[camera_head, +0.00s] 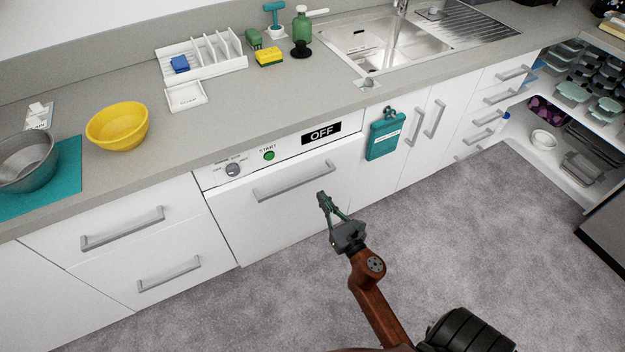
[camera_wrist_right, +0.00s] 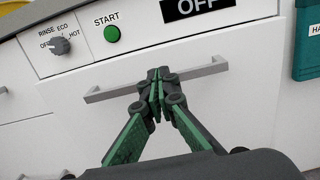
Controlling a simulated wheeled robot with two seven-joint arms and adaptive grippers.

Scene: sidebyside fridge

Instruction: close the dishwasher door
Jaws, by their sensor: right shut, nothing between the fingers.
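The white dishwasher door (camera_head: 285,215) stands upright under its control panel (camera_head: 210,178) and looks flush with the cabinet fronts; a very small gap would be hard to see. Its grey bar handle (camera_head: 280,187) runs along the top and also shows in the right wrist view (camera_wrist_right: 205,73). My right gripper (camera_head: 323,198) is shut and empty, in front of the door just below the right part of the handle. In the right wrist view its fingertips (camera_wrist_right: 158,75) overlap the handle's middle; I cannot tell if they touch it. My left gripper is not in view.
The counter (camera_head: 215,125) holds a yellow bowl (camera_head: 118,126), a metal pot (camera_head: 27,163) and a white rack (camera_head: 202,58). The grey carpet (camera_head: 480,240) in front is clear.

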